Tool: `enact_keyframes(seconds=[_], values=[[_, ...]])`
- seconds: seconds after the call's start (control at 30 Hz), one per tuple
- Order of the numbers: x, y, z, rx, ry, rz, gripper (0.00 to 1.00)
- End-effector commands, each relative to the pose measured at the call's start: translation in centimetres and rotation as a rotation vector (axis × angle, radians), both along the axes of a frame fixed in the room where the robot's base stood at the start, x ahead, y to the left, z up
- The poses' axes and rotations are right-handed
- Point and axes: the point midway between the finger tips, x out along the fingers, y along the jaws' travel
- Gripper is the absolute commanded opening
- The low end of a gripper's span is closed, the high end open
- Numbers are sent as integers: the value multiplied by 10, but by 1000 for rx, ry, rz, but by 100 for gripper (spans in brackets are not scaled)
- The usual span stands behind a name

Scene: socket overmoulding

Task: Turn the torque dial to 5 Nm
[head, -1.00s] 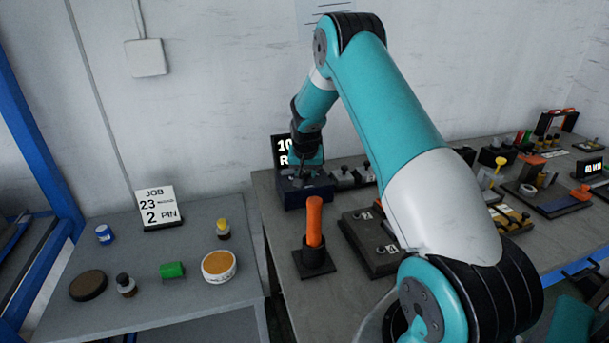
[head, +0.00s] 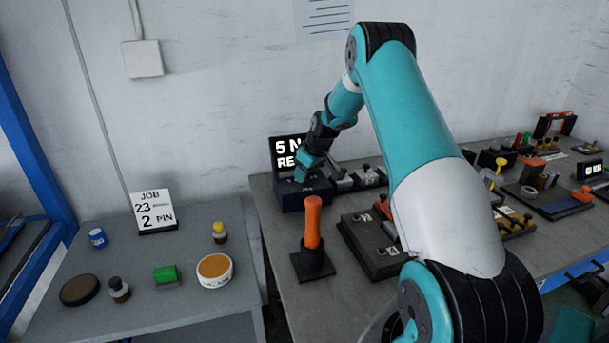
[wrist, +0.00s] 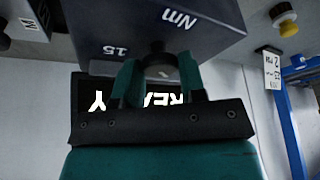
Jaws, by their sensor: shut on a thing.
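The torque unit (head: 296,197) is a dark blue box at the back left of the bench. Its black display (head: 284,146) behind shows "5 N" and "RE", with the rest hidden by my arm. In the wrist view the box (wrist: 105,30) bears the marks "Nm" and "15", and the display (wrist: 95,100) reads part of "READY", upside down. My gripper (wrist: 157,76) is shut on the dark torque dial (wrist: 157,52), one teal finger on each side. In the head view my gripper (head: 308,174) is at the box and hides the dial.
An orange-handled tool (head: 313,222) stands upright in a dark holder in front of the box. A dark fixture plate (head: 375,250) lies to its right. The side table (head: 215,307) at left holds a job sign (head: 153,211) and several small containers.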

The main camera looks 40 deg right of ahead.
Motion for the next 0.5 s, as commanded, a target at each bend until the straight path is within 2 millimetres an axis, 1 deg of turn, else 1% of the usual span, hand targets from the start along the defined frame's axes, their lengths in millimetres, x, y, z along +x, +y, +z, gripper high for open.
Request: enact_keyframes(seconds=[0.2, 0.5], values=[[2, -1, 1, -2, -5, 118, 14], [2, -1, 2, -3, -6, 190, 14]])
